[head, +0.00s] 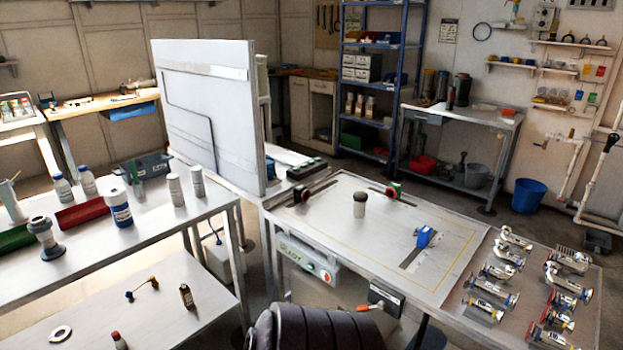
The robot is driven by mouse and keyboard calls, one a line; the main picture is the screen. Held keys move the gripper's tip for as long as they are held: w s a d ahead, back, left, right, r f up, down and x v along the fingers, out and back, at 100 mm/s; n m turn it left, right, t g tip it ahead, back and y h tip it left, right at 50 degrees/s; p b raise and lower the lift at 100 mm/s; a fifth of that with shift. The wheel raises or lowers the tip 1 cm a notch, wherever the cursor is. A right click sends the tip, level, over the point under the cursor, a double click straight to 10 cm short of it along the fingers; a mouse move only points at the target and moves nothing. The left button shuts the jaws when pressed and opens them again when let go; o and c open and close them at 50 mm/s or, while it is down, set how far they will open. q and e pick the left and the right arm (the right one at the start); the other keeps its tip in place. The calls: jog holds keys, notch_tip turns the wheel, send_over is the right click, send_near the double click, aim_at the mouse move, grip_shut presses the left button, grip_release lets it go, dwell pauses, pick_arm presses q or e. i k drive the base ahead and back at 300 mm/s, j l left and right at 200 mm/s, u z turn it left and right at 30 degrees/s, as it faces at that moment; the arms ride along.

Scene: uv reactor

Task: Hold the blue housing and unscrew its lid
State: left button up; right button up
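No object is plainly a blue housing with a lid. A small blue block (425,237) sits at a dark slot in the right-hand worktable (330,225); I cannot tell whether it is the housing or a fixture. A small pale cylinder with a dark top (360,203) stands upright near the middle of that table. A white jar with a blue cap and blue base (120,212) stands on the left table. Neither of my grippers is in view.
Several metallic fittings (490,288) lie at the right table's right end. A tall white panel (210,115) rises behind its left side. The left table (150,220) holds bottles and red and green trays. A dark ribbed shape (310,328) fills the bottom middle.

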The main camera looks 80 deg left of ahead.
aim_at(122, 215)
jog(key=u, duration=3.95)
